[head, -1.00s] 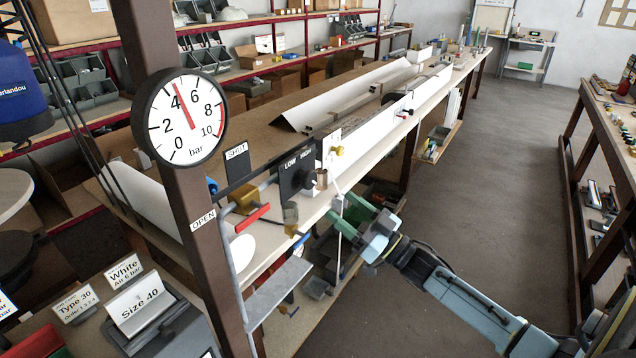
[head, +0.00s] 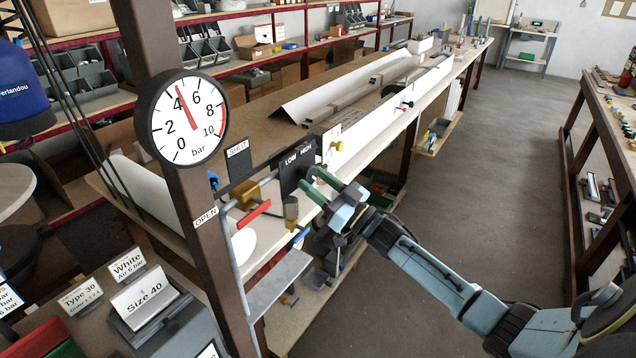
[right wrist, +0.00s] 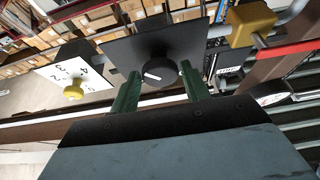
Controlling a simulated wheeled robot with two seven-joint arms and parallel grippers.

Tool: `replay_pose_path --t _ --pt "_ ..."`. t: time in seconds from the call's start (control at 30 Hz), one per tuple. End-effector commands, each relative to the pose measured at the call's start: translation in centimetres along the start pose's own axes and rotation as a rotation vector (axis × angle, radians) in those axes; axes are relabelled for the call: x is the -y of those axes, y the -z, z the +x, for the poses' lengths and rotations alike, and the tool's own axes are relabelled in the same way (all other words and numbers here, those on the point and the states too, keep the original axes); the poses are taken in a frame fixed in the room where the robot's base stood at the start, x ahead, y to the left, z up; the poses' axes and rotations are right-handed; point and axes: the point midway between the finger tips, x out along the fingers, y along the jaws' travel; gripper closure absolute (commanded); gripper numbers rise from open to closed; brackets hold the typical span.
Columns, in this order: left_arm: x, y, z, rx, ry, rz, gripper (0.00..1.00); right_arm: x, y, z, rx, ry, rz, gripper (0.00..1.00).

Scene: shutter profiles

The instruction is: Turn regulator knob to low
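The regulator is a black plate (head: 290,172) marked LOW and HIGH, fixed at the bench edge. Its round black knob (right wrist: 158,72) with a white mark shows in the right wrist view. My right gripper (head: 314,181) is at the front of the plate. In the right wrist view its two green fingers (right wrist: 160,78) are apart, one on each side of the knob; I cannot tell whether they touch it. In the head view the fingers largely hide the knob. The round gauge (head: 184,118) has its needle between 4 and 5 bar. My left gripper is not in view.
Left of the regulator are a brass valve with a red lever (head: 254,213) and a brown post (head: 190,200). A yellow knob (head: 339,146) sits to the right, by a numbered white plate (right wrist: 72,77). The floor (head: 470,190) to the right is clear.

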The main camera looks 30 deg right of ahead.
Motion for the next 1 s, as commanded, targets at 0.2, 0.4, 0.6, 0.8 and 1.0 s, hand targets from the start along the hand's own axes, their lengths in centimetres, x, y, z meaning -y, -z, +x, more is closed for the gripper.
replay_pose_path --t 0.2,0.4,0.6,0.8,1.0 --pt "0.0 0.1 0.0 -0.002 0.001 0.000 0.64 0.0 0.0 0.0 0.000 0.000 0.000 0.81" --pt "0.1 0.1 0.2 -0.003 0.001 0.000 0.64 0.0 0.0 0.0 0.000 0.006 -0.013 0.81" --pt "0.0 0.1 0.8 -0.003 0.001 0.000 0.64 -0.1 -0.1 -0.1 0.000 0.034 -0.079 0.81" --pt "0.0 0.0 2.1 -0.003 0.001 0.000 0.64 -0.4 -0.1 -0.1 0.000 0.089 -0.214 0.81" --pt "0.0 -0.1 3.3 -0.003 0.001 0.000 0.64 -0.6 -0.1 -0.1 0.000 0.160 -0.386 0.81"
